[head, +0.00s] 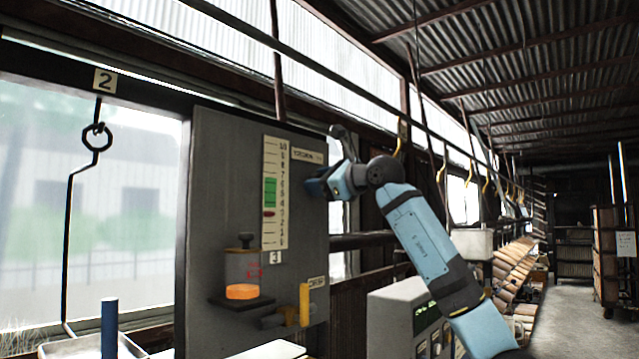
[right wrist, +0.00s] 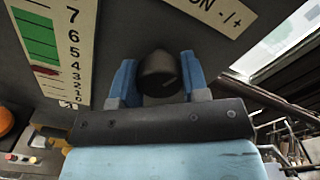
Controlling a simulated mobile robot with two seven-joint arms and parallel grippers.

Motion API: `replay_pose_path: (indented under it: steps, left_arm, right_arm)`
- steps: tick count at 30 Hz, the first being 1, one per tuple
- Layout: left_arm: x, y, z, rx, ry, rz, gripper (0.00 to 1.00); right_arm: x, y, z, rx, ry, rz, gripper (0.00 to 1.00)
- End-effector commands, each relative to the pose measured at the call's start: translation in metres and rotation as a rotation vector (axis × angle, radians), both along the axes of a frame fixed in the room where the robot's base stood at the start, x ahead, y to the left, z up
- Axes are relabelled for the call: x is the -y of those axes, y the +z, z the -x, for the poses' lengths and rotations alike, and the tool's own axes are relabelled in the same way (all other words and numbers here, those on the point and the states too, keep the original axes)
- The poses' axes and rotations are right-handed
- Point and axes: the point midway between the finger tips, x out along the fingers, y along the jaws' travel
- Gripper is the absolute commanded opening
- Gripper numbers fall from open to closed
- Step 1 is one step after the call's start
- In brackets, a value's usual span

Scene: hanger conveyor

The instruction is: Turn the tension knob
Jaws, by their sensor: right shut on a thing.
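The tension knob (right wrist: 158,74) is dark and round and sits on the grey panel (head: 225,165), under a label reading "-/+". My right gripper (right wrist: 160,80) has its two blue fingers on either side of the knob and is shut on it. In the head view my right gripper (head: 318,184) is at the panel's right side and hides the knob. The tension scale (head: 272,195) has a green band, and its red pointer (head: 269,213) sits below the band, near 4 in the right wrist view. My left gripper does not show.
A jar with orange contents (head: 241,291) stands on a small shelf on the panel. A yellow handle (head: 304,304) is at the panel's lower right. A grey control box (head: 395,310) stands below my right arm.

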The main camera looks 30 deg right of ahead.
Motion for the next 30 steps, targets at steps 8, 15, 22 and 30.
replay_pose_path:
  steps: [8,15,22,30]
  left_arm:
    - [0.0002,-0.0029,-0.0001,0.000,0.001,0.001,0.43]
    - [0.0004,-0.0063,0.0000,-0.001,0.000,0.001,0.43]
    - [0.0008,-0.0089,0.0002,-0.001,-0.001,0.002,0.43]
    - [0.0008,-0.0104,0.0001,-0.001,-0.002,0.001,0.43]
  right_arm:
    - [0.0000,-0.0007,-0.0001,-0.058,0.000,-0.202,0.18]
    - [-0.0001,-0.0010,-0.0003,-0.116,0.000,-0.396,0.18]
    - [0.0000,-0.0009,-0.0004,-0.159,-0.001,-0.544,0.18]
    - [0.0002,-0.0004,-0.0003,-0.187,-0.001,-0.642,0.18]
